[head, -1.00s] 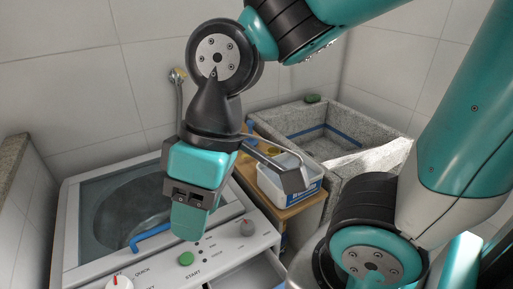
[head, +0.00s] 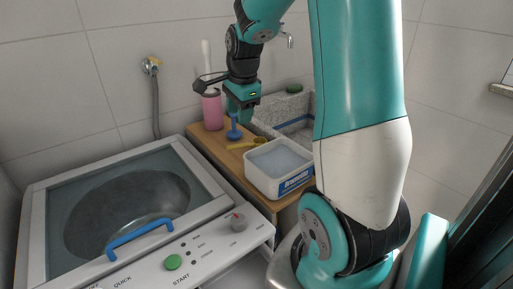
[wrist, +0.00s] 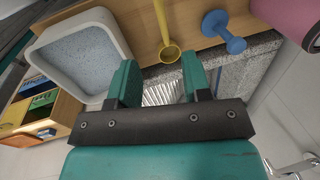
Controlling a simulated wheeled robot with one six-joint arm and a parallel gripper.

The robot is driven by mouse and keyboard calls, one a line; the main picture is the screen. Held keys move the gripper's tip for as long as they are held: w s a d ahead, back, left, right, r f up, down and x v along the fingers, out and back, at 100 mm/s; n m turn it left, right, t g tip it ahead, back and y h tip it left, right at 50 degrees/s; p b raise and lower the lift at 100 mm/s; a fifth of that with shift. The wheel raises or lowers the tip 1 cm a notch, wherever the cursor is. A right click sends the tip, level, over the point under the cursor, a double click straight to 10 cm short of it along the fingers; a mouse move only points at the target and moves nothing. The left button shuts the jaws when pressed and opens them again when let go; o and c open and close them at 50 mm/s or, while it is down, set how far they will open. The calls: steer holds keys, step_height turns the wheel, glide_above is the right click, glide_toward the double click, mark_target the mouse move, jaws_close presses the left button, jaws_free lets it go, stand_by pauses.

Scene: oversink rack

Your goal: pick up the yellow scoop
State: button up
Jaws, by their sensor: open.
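The yellow scoop (head: 243,145) lies on the wooden top (head: 205,145), behind the white tub of powder (head: 276,182). In the wrist view the scoop (wrist: 170,53) has its round bowl just above the gap between my fingers, and its handle runs up out of the picture. My gripper (head: 239,113) is open and empty, above the wooden top near the scoop and the blue stemmed object (head: 233,130). In the wrist view my open fingers (wrist: 160,80) have the ribbed grey sink surface behind them. They are apart from the scoop.
The blue stemmed object (wrist: 222,32) is right of the scoop in the wrist view. A pink holder (head: 212,112) with a white-handled brush stands at the back. The stone sink (head: 297,130) is to the right, with a green item (head: 294,88) on its rim. A washing machine (head: 50,195) fills the left.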

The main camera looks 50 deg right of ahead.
mark_target(239, 146)
steer(key=f, duration=0.3)
steer(key=w+f, duration=0.1)
steer(key=f, duration=0.3)
steer(key=shift+w+d+f, duration=0.35)
steer(key=shift+d+f, duration=0.05)
steer(key=shift+f, duration=0.7)
steer(key=shift+w+d+f, duration=0.2)
steer(key=shift+d+f, duration=0.05)
steer(key=shift+f, duration=0.6)
steer(key=shift+w+d+f, duration=0.15)
steer(key=shift+d+f, duration=0.05)
steer(key=shift+f, duration=0.7)
steer(key=shift+c, duration=0.3)
jaws_close()
